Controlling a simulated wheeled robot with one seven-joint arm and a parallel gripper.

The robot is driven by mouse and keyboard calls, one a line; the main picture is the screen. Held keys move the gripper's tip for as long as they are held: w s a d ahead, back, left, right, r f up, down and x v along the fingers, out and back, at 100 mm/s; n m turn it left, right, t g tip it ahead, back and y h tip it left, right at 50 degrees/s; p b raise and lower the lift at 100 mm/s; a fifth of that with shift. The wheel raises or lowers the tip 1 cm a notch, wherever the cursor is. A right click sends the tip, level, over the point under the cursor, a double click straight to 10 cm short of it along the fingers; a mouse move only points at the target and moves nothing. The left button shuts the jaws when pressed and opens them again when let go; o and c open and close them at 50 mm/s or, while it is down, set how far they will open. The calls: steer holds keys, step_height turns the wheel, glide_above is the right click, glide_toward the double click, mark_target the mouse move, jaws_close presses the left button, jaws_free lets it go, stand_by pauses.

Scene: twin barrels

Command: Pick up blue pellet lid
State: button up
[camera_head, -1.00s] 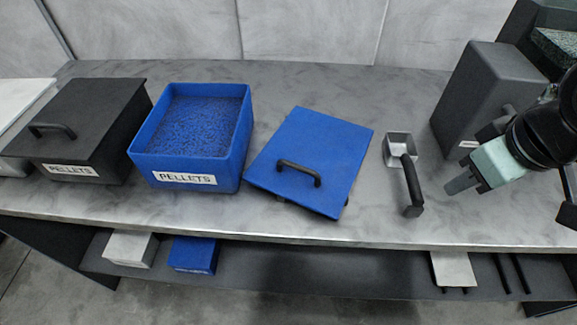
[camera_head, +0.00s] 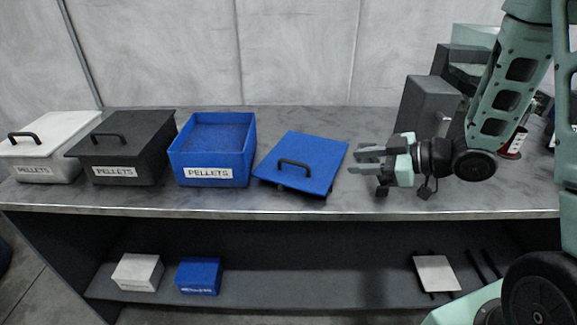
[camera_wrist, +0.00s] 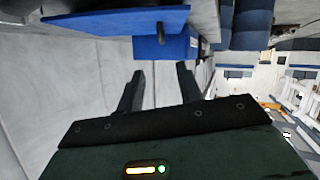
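The blue pellet lid (camera_head: 318,158) lies slightly tilted on the counter, right of the blue pellet bin (camera_head: 241,158), with its black handle (camera_head: 294,162) on top. My gripper (camera_head: 363,161) is just right of the lid, fingers pointing left toward it, open and empty. In the wrist view, the open fingers (camera_wrist: 158,92) have nothing between them. The lid (camera_wrist: 110,22) spans the upper left there, with its handle (camera_wrist: 161,33) hanging from it in the picture and the blue bin (camera_wrist: 160,49) beyond.
A black lidded bin (camera_head: 132,150) and a white lidded bin (camera_head: 45,148) stand left of the blue bin. A dark grey box (camera_head: 428,105) stands behind my gripper. The lower shelf holds a small white box (camera_head: 137,271) and a small blue box (camera_head: 199,275).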

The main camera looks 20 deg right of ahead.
mark_target(302, 164)
steer(key=x, duration=1.1)
steer(key=shift+w+p, duration=0.1)
steer(key=shift+p, duration=0.3)
steer(key=x, duration=0.2)
steer(key=p+x, duration=0.1)
steer(key=x, duration=0.1)
steer(key=shift+a+r, duration=0.25)
steer(key=shift+a, duration=0.1)
steer(key=shift+w+a+f, duration=0.25)
steer(key=shift+w+a, duration=0.05)
steer(key=shift+w, duration=0.05)
jaws_close()
